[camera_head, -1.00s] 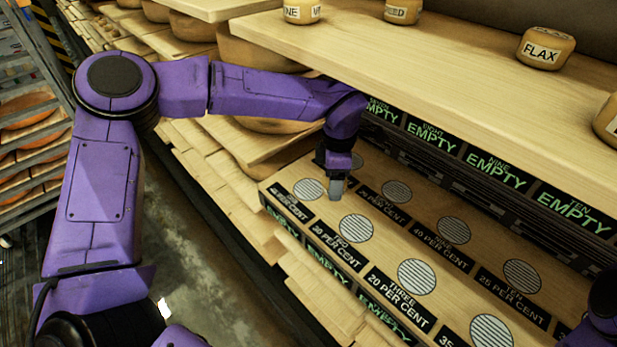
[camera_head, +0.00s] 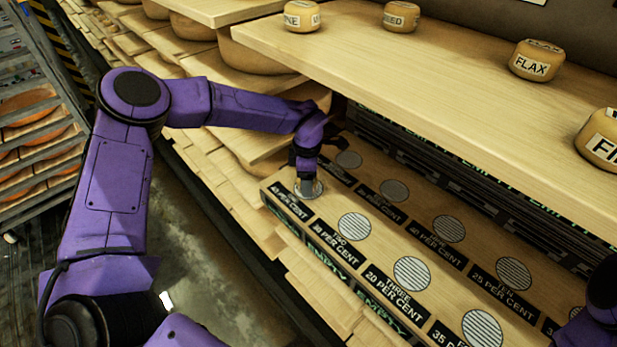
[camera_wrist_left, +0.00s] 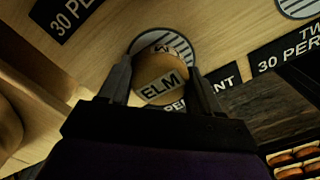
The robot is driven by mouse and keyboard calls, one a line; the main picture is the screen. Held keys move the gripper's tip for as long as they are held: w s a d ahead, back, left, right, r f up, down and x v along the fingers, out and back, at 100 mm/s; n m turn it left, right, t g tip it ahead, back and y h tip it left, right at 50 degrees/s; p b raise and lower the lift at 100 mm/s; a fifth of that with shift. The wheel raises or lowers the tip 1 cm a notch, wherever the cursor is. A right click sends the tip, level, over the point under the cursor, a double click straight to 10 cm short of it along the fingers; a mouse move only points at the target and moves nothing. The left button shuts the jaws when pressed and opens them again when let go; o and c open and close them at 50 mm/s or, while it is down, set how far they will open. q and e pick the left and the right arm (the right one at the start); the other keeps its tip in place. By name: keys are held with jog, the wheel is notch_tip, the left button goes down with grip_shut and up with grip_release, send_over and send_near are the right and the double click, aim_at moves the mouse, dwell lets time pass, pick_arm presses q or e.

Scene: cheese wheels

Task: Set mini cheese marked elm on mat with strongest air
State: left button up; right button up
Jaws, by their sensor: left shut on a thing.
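My left gripper (camera_head: 306,188) is at the left end of the front row of striped round mats in the head view. In the left wrist view its fingers (camera_wrist_left: 160,85) are shut on a small tan cheese (camera_wrist_left: 155,68) with a white ELM label. The cheese is over a striped mat (camera_wrist_left: 186,40), which it partly covers; I cannot tell whether it touches. That mat's label (camera_head: 288,205) is hard to read. Other front mats are bare: 30 per cent (camera_head: 354,227), 20 per cent (camera_head: 411,273), 35 per cent (camera_head: 482,328). My right gripper is not seen.
Another row of bare mats lies behind, including 40 per cent (camera_head: 449,229) and 25 per cent (camera_head: 516,275). An upper shelf (camera_head: 420,75) overhangs them and holds several small cheeses, one marked FLAX (camera_head: 537,62). A cheese rack (camera_head: 40,120) stands at left.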

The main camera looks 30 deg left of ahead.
pick_arm(q)
jog(key=shift+f, duration=0.15)
jog(key=o, duration=1.1)
notch_tip(320, 180, up, 8)
jog(key=shift+f+b, duration=0.1)
jog(key=shift+b, duration=0.2)
